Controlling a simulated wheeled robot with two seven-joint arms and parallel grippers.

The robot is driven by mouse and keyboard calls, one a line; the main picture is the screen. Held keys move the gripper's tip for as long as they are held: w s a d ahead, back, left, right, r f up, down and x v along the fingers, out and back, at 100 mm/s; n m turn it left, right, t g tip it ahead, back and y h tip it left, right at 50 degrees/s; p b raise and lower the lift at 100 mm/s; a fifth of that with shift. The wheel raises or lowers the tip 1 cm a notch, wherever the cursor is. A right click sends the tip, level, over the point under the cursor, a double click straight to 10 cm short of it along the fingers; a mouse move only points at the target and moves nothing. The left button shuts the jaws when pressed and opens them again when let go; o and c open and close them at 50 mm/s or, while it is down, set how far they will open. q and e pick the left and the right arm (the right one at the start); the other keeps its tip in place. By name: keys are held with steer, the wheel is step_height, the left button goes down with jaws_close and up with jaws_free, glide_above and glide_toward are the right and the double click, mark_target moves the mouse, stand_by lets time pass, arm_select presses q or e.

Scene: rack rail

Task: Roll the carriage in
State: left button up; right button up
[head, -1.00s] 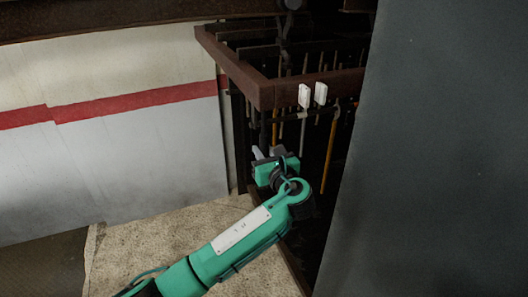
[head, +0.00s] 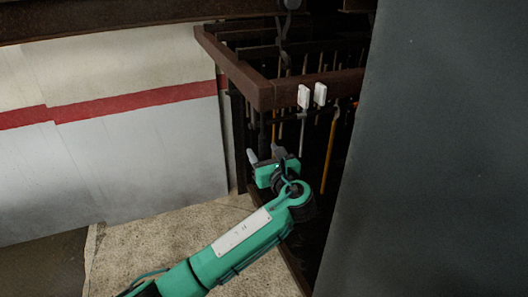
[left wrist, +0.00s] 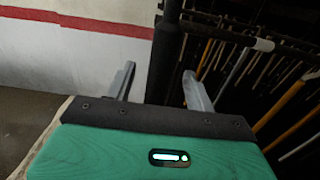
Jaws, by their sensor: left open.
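A dark rack with a rusty brown top frame (head: 262,88) and long thin tools hanging inside stands at the middle right in the head view; I cannot tell which part of it is the carriage. My left gripper (head: 265,154) is in front of the rack's near left corner, below the top frame, open and empty. In the left wrist view its two grey fingers (left wrist: 158,78) are spread, with a dark upright post (left wrist: 163,55) beyond and between them. My right gripper is not in view.
Two white tabs (head: 312,95) sit on the front rail. A yellow-orange pole (head: 329,155) hangs inside the rack. A large dark grey panel (head: 435,150) blocks the right side. A white wall with a red stripe (head: 120,105) stands left; the pale floor (head: 150,232) before it is clear.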

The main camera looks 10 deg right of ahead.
arm_select(q)
steer(key=shift+p+v, duration=1.25)
steer(key=shift+v, duration=3.05)
steer(key=shift+a, duration=0.1)
